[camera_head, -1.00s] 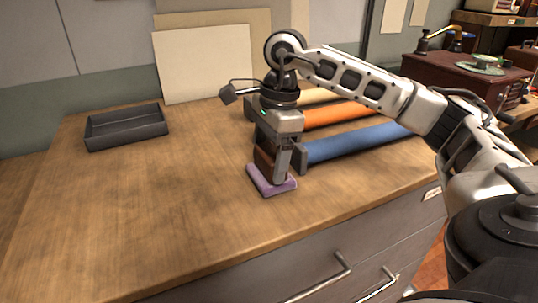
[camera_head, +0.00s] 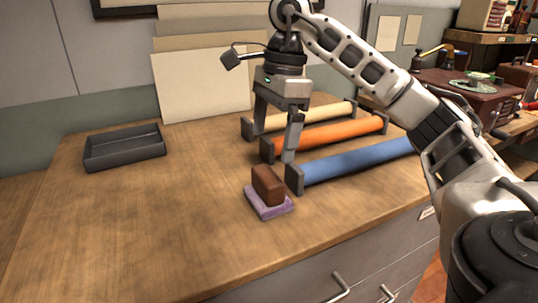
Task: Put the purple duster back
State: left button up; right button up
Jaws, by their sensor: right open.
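The purple duster (camera_head: 268,193) has a brown block handle on a purple pad. It stands upright on the wooden counter (camera_head: 150,230), close to the front end of the blue roll. My right gripper (camera_head: 274,150) is open and empty, above and behind the duster, with its fingers apart and clear of the handle. One finger hangs in front of the orange roll. A dark open tray (camera_head: 125,149) lies empty at the back left of the counter. My left gripper is not in view.
Blue (camera_head: 355,162), orange (camera_head: 330,134) and cream (camera_head: 305,118) rolls with dark end blocks lie right of the duster. Pale boards (camera_head: 203,80) lean on the wall behind. The counter between tray and duster is clear.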

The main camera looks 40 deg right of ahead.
jog(key=r, duration=0.1)
jog(key=r+p, duration=0.1)
jog(key=shift+d+r, duration=0.25)
jog(key=shift+r, duration=0.05)
dwell(0.3)
